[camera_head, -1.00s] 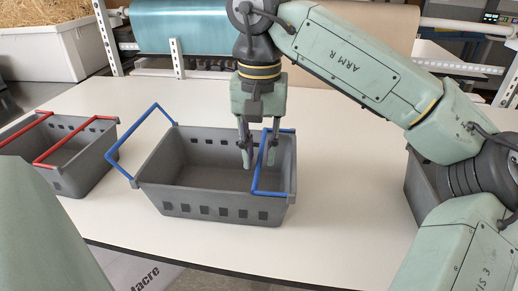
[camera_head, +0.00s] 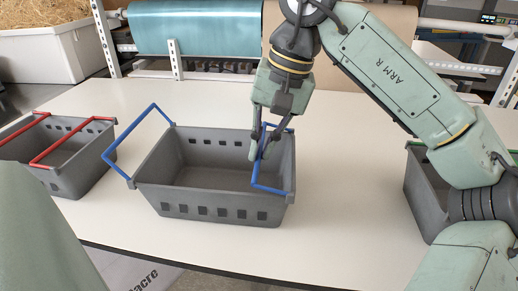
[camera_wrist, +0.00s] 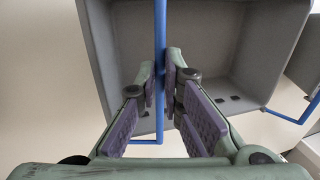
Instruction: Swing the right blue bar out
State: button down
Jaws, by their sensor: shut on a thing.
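The grey crate (camera_head: 225,206) stands in the middle of the white table, with a blue bar at each end. The right blue bar (camera_head: 256,178) is over the crate's right end, tilted up from the rim. My gripper (camera_head: 262,147) is at this bar, and its fingers hide part of it. In the wrist view my gripper (camera_wrist: 162,85) has its two padded fingers shut on either side of the right blue bar (camera_wrist: 160,30). The left blue bar (camera_head: 138,135) is swung outward beyond the crate's left end.
A grey crate with red bars (camera_head: 75,165) stands at the left. Another grey crate (camera_head: 424,200) is at the right, partly hidden by my arm. The white table (camera_head: 340,185) is clear between the middle and right crates. Rolls (camera_head: 195,27) stand behind the table.

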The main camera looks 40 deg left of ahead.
jog(key=c, duration=1.7)
grip_release()
jog(key=shift+r, duration=0.1)
jog(key=v, duration=1.2)
jog(key=shift+d, duration=0.1)
